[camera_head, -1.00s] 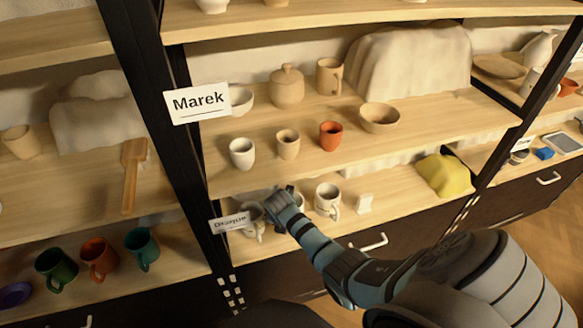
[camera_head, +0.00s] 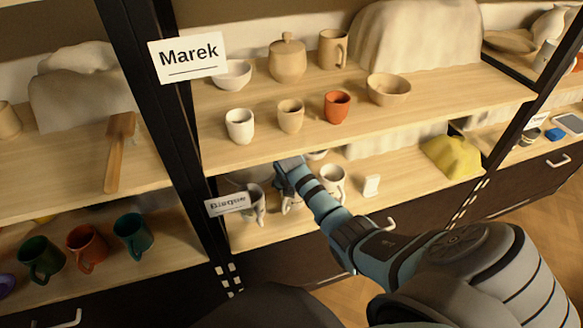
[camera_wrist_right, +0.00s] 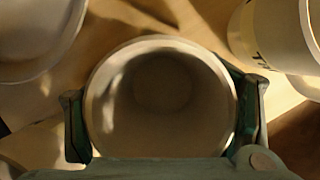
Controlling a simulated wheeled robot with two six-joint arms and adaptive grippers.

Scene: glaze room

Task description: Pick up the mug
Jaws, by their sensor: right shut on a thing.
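A pale mug (camera_wrist_right: 160,95) stands between the two fingers of my right gripper (camera_wrist_right: 162,118) in the right wrist view, seen from above into its empty round inside. The fingers press on it from both sides. In the head view my right gripper (camera_head: 288,170) is at the lower "Bisque" shelf, between two pale mugs, one to its left (camera_head: 254,203) and one to its right (camera_head: 332,182). The gripper and arm hide most of the held mug there. I cannot tell whether it touches the shelf. My left gripper is not in view.
Pale vessels flank the held mug closely in the wrist view, at left (camera_wrist_right: 35,40) and right (camera_wrist_right: 272,38). The upper shelf board (camera_head: 300,144) with cups and bowls runs just above my gripper. A yellow cloth (camera_head: 450,160) and a small white block (camera_head: 371,186) lie to the right.

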